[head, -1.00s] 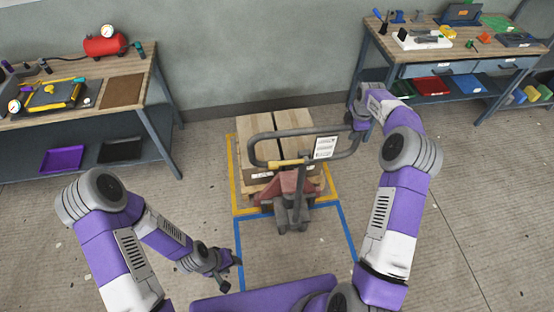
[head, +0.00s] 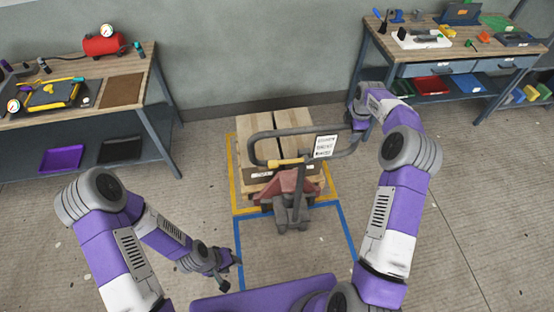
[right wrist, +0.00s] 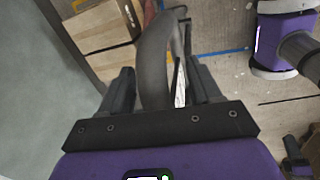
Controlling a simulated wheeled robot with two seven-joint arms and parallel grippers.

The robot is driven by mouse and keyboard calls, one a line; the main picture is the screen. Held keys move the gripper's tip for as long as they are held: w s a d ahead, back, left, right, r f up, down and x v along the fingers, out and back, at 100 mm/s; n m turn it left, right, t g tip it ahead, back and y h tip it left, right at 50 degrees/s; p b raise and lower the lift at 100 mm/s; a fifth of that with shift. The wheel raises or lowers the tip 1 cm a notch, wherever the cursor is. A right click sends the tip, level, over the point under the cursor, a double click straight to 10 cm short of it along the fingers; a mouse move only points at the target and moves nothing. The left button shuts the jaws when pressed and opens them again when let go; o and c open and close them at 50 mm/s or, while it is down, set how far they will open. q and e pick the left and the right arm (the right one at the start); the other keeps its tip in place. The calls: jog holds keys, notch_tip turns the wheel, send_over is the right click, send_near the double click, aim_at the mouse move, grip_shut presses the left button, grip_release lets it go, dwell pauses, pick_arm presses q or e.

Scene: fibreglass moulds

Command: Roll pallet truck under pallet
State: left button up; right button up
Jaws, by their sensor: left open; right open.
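The pallet truck has a red body (head: 290,183) and a grey looped handle (head: 262,133) with a white label. It stands upright against the near side of the wooden pallet (head: 292,118); its forks are hidden, so I cannot tell how far under they reach. The pallet lies inside a yellow floor outline. My right gripper (head: 357,122) is at the right end of the handle loop. In the right wrist view the grey handle bar (right wrist: 156,62) lies between its open fingers (right wrist: 160,88). My left gripper (head: 230,262) is open and empty, low over the floor at left, apart from the truck.
A blue floor outline (head: 345,236) adjoins the yellow outline (head: 236,180) on the near side. A workbench (head: 125,92) with a red compressor stands left, and another workbench (head: 440,52) with tools and trays stands right. A wall closes the back. Floor beside the outlines is clear.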

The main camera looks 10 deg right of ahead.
jog(key=s+r+p, duration=0.2)
jog(key=r, duration=0.8)
jog(key=s+r+p, duration=0.1)
jog(key=s+r, duration=0.2)
jog(key=r, duration=0.7)
jog(key=shift+a+r+p, duration=0.25)
jog(key=shift+r+p, duration=0.05)
jog(key=shift+p, duration=0.05)
jog(key=shift+s, duration=0.1)
